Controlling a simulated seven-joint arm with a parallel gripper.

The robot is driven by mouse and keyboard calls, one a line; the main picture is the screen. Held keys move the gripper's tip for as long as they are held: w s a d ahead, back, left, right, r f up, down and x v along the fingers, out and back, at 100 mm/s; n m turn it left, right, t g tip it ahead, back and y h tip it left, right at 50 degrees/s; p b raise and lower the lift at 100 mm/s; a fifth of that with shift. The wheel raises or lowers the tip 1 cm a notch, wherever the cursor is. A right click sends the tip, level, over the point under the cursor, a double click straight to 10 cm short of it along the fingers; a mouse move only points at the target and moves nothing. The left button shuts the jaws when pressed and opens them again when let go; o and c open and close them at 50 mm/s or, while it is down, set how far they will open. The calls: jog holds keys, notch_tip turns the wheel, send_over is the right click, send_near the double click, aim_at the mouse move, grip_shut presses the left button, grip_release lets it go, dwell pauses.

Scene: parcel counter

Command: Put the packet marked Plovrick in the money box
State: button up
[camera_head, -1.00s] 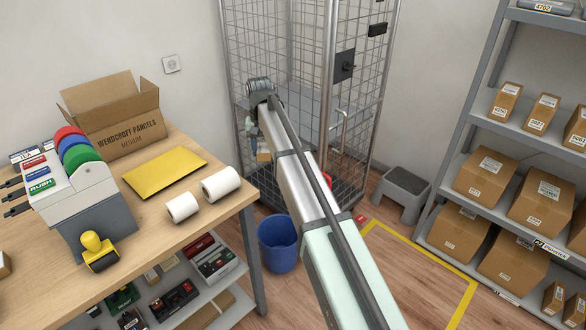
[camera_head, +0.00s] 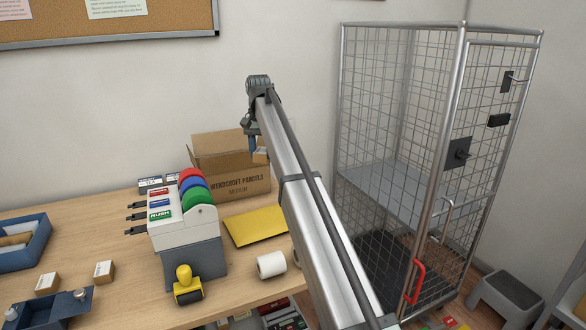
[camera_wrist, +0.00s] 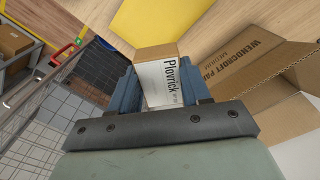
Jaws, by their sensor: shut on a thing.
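My gripper (camera_head: 255,148) is raised in front of the cardboard carton at the back of the table. In the wrist view, my gripper (camera_wrist: 160,78) is shut on a small white and brown packet (camera_wrist: 168,88). The packet's white face reads "Plovrick". In the head view, the packet (camera_head: 261,155) hangs at the blue fingers, apart from the tabletop. A dark blue box (camera_head: 75,302) with silvery round parts stands at the lower left, cut by the frame edge. I cannot tell for sure whether it is the money box.
Two small boxes (camera_head: 103,270) lie near the blue box. A blue tray (camera_head: 22,238) holds brown items at the far left. A tape dispenser (camera_head: 185,235), yellow stamp (camera_head: 187,285), yellow envelope (camera_head: 254,226) and open carton (camera_head: 240,190) occupy the table. A wire cage (camera_head: 400,190) stands right.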

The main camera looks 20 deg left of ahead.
jog(key=s+a+r+n, duration=0.1)
jog(key=s+a+r, duration=0.25)
jog(key=a, duration=0.35)
jog(key=s+a+r, duration=0.2)
jog(key=s+a, duration=0.2)
jog(key=a, duration=0.4)
jog(key=n, duration=0.6)
send_over(30, 303)
jog(key=s+d, duration=0.1)
jog(key=d, duration=0.5)
notch_tip(30, 303, down, 19)
jog(key=shift+s+f, duration=0.15)
jog(key=shift+f, duration=2.9)
jog(key=o, duration=1.2)
jog(key=shift+a, duration=0.1)
